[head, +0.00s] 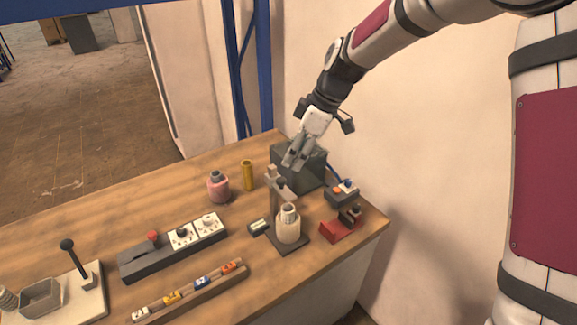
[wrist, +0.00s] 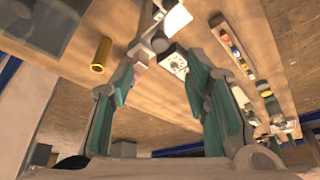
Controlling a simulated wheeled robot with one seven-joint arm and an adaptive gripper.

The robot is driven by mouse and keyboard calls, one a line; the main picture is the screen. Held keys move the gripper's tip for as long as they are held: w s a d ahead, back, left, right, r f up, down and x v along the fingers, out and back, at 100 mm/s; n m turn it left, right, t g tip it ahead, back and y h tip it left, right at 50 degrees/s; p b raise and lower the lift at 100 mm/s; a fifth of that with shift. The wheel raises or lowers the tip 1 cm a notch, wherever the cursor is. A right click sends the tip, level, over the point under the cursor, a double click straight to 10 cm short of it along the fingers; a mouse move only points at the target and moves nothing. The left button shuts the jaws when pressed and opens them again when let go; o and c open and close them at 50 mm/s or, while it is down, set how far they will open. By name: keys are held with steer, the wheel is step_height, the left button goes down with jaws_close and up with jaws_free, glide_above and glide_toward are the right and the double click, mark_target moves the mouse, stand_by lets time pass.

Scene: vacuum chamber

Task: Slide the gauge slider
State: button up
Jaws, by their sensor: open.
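A grey upright stand (head: 272,190) rises from a dark base on the right part of the bench, with a light arm and a dark knob (head: 281,183) near its top. I take this arm for the gauge slider, but no label shows. A cream ribbed vessel (head: 288,228) stands on the base in front of it. My gripper (head: 290,164) is open and empty, above and slightly behind the stand's top, apart from it as far as I can tell. In the wrist view my gripper (wrist: 158,88) has its fingers spread, with the stand (wrist: 157,42) beyond them.
A gold cylinder (head: 247,175) and a pink jar (head: 218,187) stand left of it. A dark grey box (head: 312,165) is behind, and a red-based device (head: 343,225) is at right. A dial panel (head: 182,238) and a rail of toy cars (head: 190,293) lie left and front.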

steer(key=shift+v, duration=2.05)
steer(key=s+d+r+m+t+h, duration=0.1)
steer(key=s+d+r+m+h, duration=0.1)
steer(key=s+d+r+m, duration=0.4)
steer(key=s+d+r+m+t+h, duration=0.15)
steer(key=s+r, duration=0.25)
steer(key=s, duration=0.4)
steer(key=s+d+m+t, duration=0.1)
steer(key=s+d+m, duration=0.2)
steer(key=s, duration=0.4)
steer(key=s+d+m+t+h, duration=0.1)
steer(key=s+d+m, duration=0.3)
steer(key=s, duration=0.4)
steer(key=shift+d+f+m+b, duration=0.25)
steer(key=shift+d+m+b, duration=0.15)
steer(key=shift+m, duration=0.25)
steer(key=shift+s+a, duration=0.1)
steer(key=shift+a, duration=0.05)
